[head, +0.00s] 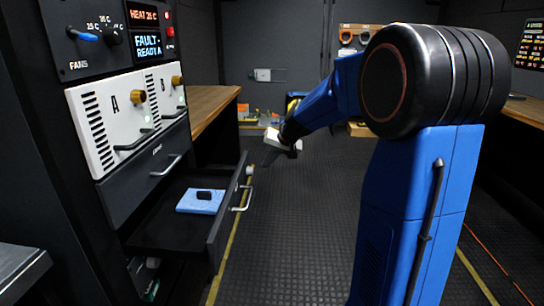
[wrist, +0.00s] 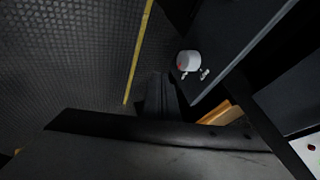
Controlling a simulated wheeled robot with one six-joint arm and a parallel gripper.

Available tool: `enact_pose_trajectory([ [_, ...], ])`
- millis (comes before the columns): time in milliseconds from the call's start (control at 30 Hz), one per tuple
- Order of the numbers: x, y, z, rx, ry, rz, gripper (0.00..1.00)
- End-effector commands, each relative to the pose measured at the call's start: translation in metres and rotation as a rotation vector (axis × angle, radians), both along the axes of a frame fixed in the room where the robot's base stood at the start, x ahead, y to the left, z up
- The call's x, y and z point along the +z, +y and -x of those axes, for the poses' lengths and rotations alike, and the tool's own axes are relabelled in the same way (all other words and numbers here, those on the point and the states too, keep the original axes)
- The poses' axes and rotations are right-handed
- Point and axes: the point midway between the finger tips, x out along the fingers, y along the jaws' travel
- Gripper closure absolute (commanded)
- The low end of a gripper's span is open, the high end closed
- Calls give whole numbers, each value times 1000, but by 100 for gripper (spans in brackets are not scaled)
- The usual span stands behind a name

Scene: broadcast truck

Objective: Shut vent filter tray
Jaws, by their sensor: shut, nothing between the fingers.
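An open dark drawer, which I take for the vent filter tray (head: 213,225), sticks out from the rack at the lower left. A blue pad (head: 200,200) with a small black block on it lies inside. The drawer's front has a silver handle (head: 241,197) and a small pale knob (head: 249,171). My gripper (head: 268,158) is shut and empty, beyond the drawer front and above the floor, apart from the handle in the head view. In the wrist view, dark finger shapes (wrist: 160,97) point toward the floor beside a grey panel with a white round fitting (wrist: 189,61).
A wooden bench (head: 210,105) stands behind the rack. The ridged floor (head: 300,220) right of the drawer is open, with a yellow line.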

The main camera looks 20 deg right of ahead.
Motion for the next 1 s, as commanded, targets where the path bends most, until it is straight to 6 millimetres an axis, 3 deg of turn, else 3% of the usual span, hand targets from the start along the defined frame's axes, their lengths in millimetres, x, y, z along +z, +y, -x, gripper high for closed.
enact_pose_trajectory([
  [100,-18,5,-12,1,3,-1,100],
  [400,-15,34,-28,1,-2,0,100],
  [1000,-15,43,-33,1,0,1,100],
])
